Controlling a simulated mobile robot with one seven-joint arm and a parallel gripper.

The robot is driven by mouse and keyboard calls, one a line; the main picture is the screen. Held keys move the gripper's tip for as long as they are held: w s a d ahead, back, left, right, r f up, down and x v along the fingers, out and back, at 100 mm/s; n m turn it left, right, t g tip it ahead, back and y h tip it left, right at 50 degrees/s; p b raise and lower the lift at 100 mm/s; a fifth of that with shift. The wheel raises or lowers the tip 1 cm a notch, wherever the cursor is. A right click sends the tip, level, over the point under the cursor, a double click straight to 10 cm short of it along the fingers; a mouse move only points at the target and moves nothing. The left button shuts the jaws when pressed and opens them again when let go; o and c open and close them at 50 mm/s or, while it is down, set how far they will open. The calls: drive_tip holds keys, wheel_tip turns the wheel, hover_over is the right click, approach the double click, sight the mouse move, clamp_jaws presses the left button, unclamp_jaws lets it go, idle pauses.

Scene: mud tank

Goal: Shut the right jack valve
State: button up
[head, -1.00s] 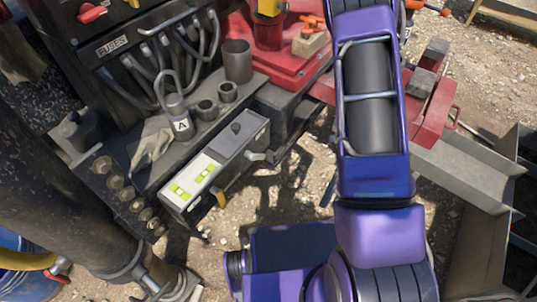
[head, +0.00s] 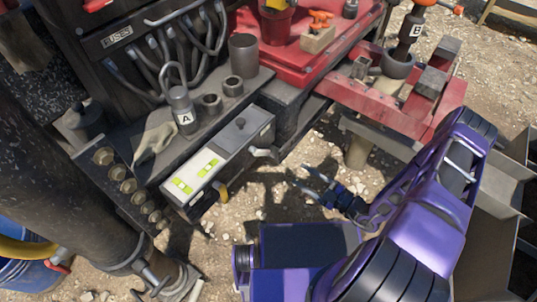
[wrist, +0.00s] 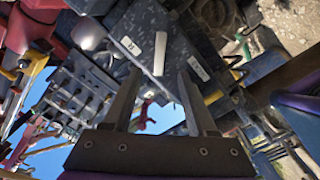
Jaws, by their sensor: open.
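My gripper (head: 312,182) is open and empty, held low over the gravel to the right of a grey box (head: 240,135) with green-marked labels. Its two dark fingers also show apart in the wrist view (wrist: 158,85), with nothing between them. A grey lever (head: 263,153) sticks out at the right end of the box, apart from my fingers. A yellow lever (head: 222,191) hangs below the box's front, further left. No label in view tells which part is the right jack valve.
A canister marked A (head: 182,108) and open cups (head: 211,103) stand on the ledge behind the box. A red frame (head: 385,105) and a tool marked B (head: 411,35) are at the upper right. Gravel (head: 290,160) lies open between box and gripper.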

sight(266, 154)
drive_tip(key=x, duration=1.4)
drive_tip(key=shift+a, duration=0.1)
clamp_jaws()
idle(0.9)
